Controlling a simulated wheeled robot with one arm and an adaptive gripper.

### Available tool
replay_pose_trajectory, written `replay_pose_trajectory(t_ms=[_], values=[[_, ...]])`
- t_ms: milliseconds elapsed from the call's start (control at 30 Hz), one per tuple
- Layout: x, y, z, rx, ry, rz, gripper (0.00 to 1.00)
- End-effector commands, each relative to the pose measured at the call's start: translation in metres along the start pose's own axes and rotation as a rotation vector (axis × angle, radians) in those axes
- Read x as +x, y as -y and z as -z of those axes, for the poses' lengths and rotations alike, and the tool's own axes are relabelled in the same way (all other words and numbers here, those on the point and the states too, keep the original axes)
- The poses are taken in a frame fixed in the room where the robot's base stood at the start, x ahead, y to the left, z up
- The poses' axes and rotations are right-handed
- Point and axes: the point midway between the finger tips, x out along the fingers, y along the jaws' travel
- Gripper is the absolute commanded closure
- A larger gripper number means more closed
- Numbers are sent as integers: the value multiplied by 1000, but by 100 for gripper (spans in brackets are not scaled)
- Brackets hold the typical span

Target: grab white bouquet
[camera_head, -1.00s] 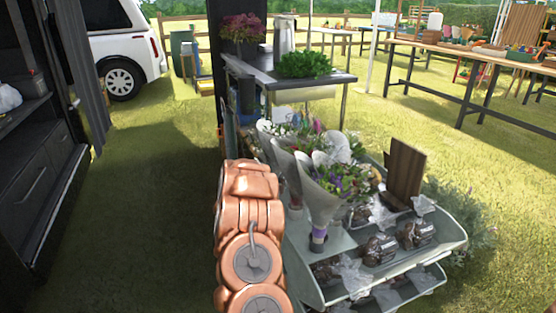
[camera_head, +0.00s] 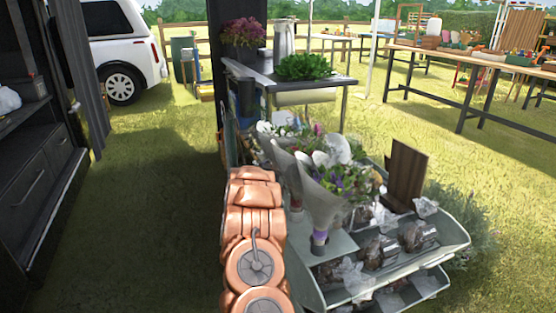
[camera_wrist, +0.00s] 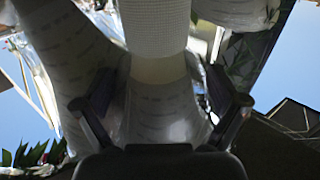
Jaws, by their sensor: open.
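Several bouquets in white paper wraps stand at the head of the display stand (camera_head: 440,262). The front white-wrapped bouquet (camera_head: 318,203) holds mixed flowers and has a purple band low on its stem. Another white-wrapped bouquet (camera_head: 283,160) stands behind it, partly covered. In the wrist view, my gripper (camera_wrist: 160,108) is open, its two dark fingers either side of a pale wrapped bouquet (camera_wrist: 158,72). I cannot tell whether they touch it, or which bouquet of the head view it is. My gripper is not visible in the head view.
Bagged goods (camera_head: 380,250) fill the stand's trays beside the bouquets. A brown board (camera_head: 406,175) stands upright on it. A dark-topped table (camera_head: 325,82) with a leafy green plant (camera_head: 304,67) is behind. Grass on the left is open, beside a dark cabinet (camera_head: 38,165).

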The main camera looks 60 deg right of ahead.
Motion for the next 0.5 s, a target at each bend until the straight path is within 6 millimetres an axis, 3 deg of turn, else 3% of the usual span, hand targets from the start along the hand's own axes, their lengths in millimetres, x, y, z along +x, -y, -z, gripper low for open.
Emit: replay_pose_trajectory(t_ms=[100, 500], values=[[0, 0, 0, 0, 0, 0, 5], [0, 0, 0, 0, 1, 1, 47]])
